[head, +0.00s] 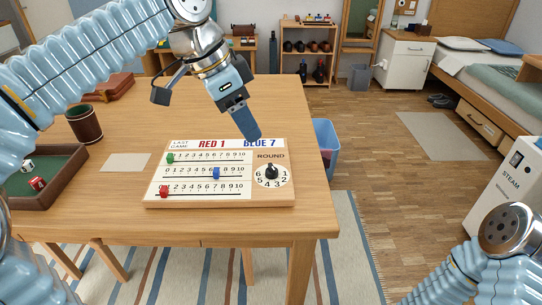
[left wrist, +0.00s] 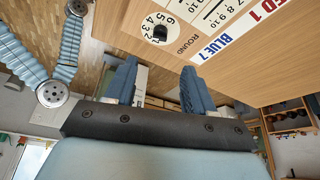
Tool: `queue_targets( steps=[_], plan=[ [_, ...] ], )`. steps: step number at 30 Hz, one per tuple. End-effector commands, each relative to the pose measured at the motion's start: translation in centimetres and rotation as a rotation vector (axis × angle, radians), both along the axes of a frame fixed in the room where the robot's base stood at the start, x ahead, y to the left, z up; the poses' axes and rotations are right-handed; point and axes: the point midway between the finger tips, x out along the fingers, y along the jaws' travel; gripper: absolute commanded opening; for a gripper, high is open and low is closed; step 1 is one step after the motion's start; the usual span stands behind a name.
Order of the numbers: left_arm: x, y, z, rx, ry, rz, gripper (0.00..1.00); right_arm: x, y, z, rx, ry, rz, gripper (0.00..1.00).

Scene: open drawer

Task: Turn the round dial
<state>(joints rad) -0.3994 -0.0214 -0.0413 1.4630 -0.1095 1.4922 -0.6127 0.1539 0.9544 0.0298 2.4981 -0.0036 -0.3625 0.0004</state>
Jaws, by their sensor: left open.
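The round dial (head: 271,172) is a black knob on a white disc with numbers around it, under the word ROUND. It sits at the right of a wooden scoreboard (head: 220,199) on the table. My left gripper (head: 248,128) is above the board's back edge, pointing down, apart from the dial. In the left wrist view my left gripper (left wrist: 159,66) has its two blue fingers spread with nothing between them. The dial (left wrist: 160,32) shows beyond the fingertips there. My right arm shows at the lower right of the head view; its gripper is out of sight.
The board has three sliders: green (head: 170,158), blue (head: 216,173) and red (head: 164,191). A dice tray (head: 62,181) and a brown cup (head: 84,124) stand at the left. A blue bin (head: 326,146) is beyond the table's right edge. The table right of the board is clear.

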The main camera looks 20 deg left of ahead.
Motion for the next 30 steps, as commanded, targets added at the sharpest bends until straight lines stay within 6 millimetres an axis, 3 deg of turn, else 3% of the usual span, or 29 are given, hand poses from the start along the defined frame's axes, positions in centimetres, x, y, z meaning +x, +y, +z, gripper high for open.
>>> queue_targets(
  steps=[9, 15, 28, 30],
  plan=[
    [1.6, -2.3, -7.0, 0.002, 0.004, -0.002, 0.54, 0.0, -0.1, -1.4, -0.001, -0.001, -0.003, 0.47],
    [2.4, -3.3, -10.0, 0.000, 0.003, -0.001, 0.54, 0.0, -0.1, -1.7, -0.002, 0.000, -0.004, 0.47],
    [2.7, -3.7, -11.1, 0.000, 0.001, 0.000, 0.54, 0.0, -0.1, -1.8, -0.002, -0.001, -0.004, 0.47],
    [2.7, -3.7, -11.1, 0.000, 0.001, 0.000, 0.46, 0.0, -0.1, -1.8, -0.002, -0.001, -0.004, 0.47]
  ],
)
